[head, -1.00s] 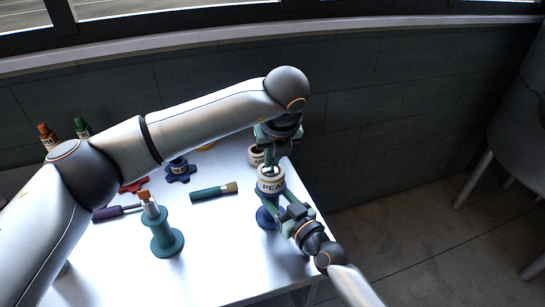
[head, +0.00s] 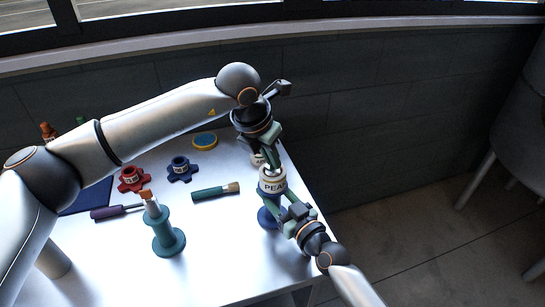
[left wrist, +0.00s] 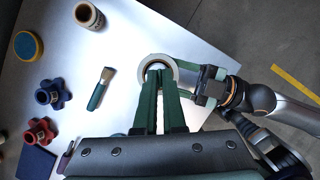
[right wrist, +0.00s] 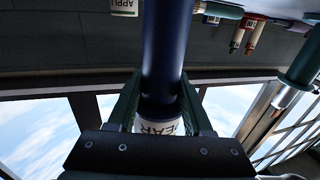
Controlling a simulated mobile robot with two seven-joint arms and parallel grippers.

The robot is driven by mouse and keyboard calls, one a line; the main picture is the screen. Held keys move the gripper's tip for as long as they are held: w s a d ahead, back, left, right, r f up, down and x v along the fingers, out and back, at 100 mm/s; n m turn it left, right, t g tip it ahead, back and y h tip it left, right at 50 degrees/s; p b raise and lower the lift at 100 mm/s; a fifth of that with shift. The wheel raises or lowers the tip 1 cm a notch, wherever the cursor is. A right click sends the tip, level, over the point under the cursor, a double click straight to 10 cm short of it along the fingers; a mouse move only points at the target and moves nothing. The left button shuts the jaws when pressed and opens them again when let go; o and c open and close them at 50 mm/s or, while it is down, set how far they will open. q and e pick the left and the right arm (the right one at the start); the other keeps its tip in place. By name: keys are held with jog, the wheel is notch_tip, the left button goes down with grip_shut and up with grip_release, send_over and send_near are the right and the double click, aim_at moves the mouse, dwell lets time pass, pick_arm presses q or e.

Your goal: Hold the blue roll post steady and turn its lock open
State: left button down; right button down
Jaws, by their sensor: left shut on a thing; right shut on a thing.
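The blue roll post stands upright near the table's right edge; its round blue base (head: 267,218) shows in the head view, and its blue shaft (right wrist: 165,45) in the right wrist view. A cream roll labelled PEAR (head: 272,182) sits around it, with its ring end visible in the left wrist view (left wrist: 146,68). My left gripper (head: 271,166) comes from above, its fingers close together at the middle of the roll's top, shut on the post's lock, which the fingers hide. My right gripper (head: 282,207) is shut on the blue post below the roll.
A teal post (head: 167,236) with an orange top stands to the left. A brush (head: 215,192), a red star-shaped piece (head: 132,180), a blue one (head: 180,170) and a yellow-blue disc (head: 205,140) lie beyond.

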pick_arm(q)
jog(key=m+g, duration=0.1)
jog(key=m, duration=0.2)
jog(key=m+g+h, duration=0.1)
jog(key=m, duration=0.3)
jog(key=shift+w+a+h, duration=0.1)
jog(key=shift+w+h, duration=0.05)
jog(key=shift+h, duration=0.15)
dwell(0.4)
jog(key=c, duration=1)
grip_release()
jog(key=shift+a+r, duration=0.1)
jog(key=shift+r, duration=0.05)
jog(key=v, duration=1.1)
jog(key=shift+a+r, duration=0.2)
jog(key=shift+r, duration=0.15)
jog(key=shift+w, duration=0.1)
pick_arm(e)
jog(key=shift+c, duration=1.2)
grip_release()
